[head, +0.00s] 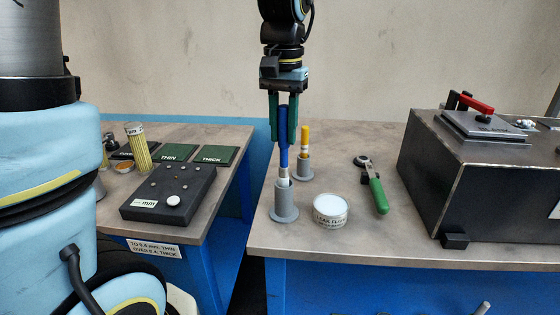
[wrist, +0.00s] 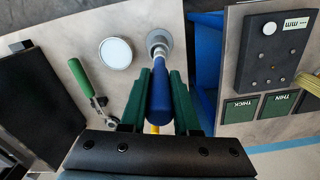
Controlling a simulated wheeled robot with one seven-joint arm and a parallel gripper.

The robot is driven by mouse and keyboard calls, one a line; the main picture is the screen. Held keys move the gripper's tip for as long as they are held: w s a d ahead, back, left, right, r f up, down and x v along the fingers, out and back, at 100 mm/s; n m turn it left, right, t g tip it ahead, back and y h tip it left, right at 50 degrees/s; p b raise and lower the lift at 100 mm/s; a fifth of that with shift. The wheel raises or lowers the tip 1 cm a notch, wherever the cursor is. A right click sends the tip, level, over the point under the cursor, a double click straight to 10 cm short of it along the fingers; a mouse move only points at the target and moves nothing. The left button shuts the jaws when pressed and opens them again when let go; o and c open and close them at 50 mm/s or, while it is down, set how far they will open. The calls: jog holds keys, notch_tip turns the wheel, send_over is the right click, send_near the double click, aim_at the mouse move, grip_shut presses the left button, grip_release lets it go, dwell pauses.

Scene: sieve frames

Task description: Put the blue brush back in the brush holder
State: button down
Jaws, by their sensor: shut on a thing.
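The blue brush (head: 284,140) stands upright, with its pale ferrule and lower end at the mouth of the front grey brush holder (head: 286,205). The tip is hidden, and I cannot tell how deep it sits. My gripper (head: 283,130) points down above the holder and is shut on the blue handle. In the wrist view the blue brush (wrist: 159,92) lies between the two green fingers, its far end meeting the round grey holder (wrist: 165,38).
A second grey holder (head: 302,168) with a yellow brush (head: 305,138) stands just behind. A flux tin (head: 330,211) and a green-handled tool (head: 378,195) lie to the right, before a dark metal box (head: 480,190). A gap separates the left table.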

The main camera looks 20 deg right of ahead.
aim_at(284, 106)
jog(key=shift+f+p, duration=0.4)
jog(key=shift+f, duration=3.2)
jog(key=shift+f, duration=0.15)
jog(key=c, duration=0.6)
grip_release()
jog(key=shift+c, duration=0.2)
notch_tip(284, 106, up, 12)
jog(key=shift+r+b, duration=0.15)
jog(key=shift+b, duration=0.4)
jog(key=a+f+n, duration=0.2)
jog(key=a+f, duration=0.3)
jog(key=a, duration=0.3)
jog(key=w+a+f+n+t, duration=0.1)
jog(key=a+f+n, duration=0.1)
jog(key=a+f, duration=0.3)
jog(key=a+f+n, duration=0.2)
jog(key=a+f, duration=0.3)
jog(key=a, duration=0.7)
jog(key=shift+w+f+n+t, duration=0.15)
jog(key=shift+w+n+t, duration=0.15)
jog(key=shift+n, duration=0.1)
